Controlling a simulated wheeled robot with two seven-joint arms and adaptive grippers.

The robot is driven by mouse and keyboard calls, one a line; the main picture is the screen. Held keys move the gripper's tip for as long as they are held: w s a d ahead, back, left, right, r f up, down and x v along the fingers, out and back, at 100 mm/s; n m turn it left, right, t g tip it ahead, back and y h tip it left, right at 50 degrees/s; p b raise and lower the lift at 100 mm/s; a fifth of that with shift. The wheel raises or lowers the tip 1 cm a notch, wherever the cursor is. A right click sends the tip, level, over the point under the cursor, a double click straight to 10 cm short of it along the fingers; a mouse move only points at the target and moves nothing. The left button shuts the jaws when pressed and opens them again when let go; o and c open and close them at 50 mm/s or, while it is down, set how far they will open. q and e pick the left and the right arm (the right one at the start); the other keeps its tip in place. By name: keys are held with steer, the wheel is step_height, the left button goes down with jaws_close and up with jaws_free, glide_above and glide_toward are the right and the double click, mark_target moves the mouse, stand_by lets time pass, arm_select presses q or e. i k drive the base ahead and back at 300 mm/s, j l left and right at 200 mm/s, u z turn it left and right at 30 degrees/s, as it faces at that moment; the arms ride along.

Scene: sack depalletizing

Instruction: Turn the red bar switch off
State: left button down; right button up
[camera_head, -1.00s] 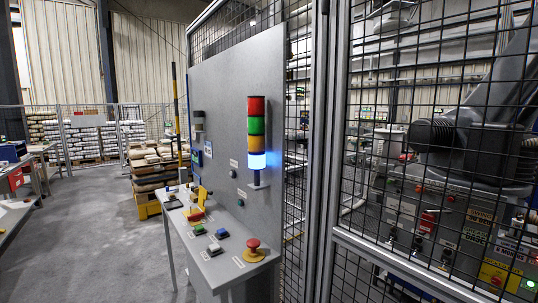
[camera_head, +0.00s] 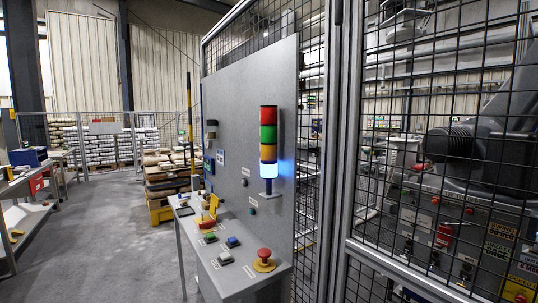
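A red bar-like part (camera_head: 207,224) lies on the sloping shelf of the grey control panel, beside a yellow upright part (camera_head: 213,206). It is small, and I cannot tell its switch position. A second red, bar-shaped part (camera_head: 444,236) shows behind the wire mesh at the right, on a grey control box. I cannot tell which of the two is the red bar switch. Neither of my grippers is in view.
The shelf also holds a red mushroom button (camera_head: 264,254) and several small coloured buttons. A lit stack light (camera_head: 269,145) stands on the panel (camera_head: 235,110). Mesh fencing (camera_head: 380,180) blocks the right. Grey floor (camera_head: 110,240) is open at the left; a sack pallet (camera_head: 165,175) stands behind.

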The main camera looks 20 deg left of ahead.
mark_target(207, 224)
steer(key=i+j+z, duration=0.2)
steer(key=j+z, duration=0.3)
steer(key=j, duration=1.3)
steer(key=k+j+z, duration=0.1)
steer(key=j+z, duration=0.35)
steer(key=j, duration=1.4)
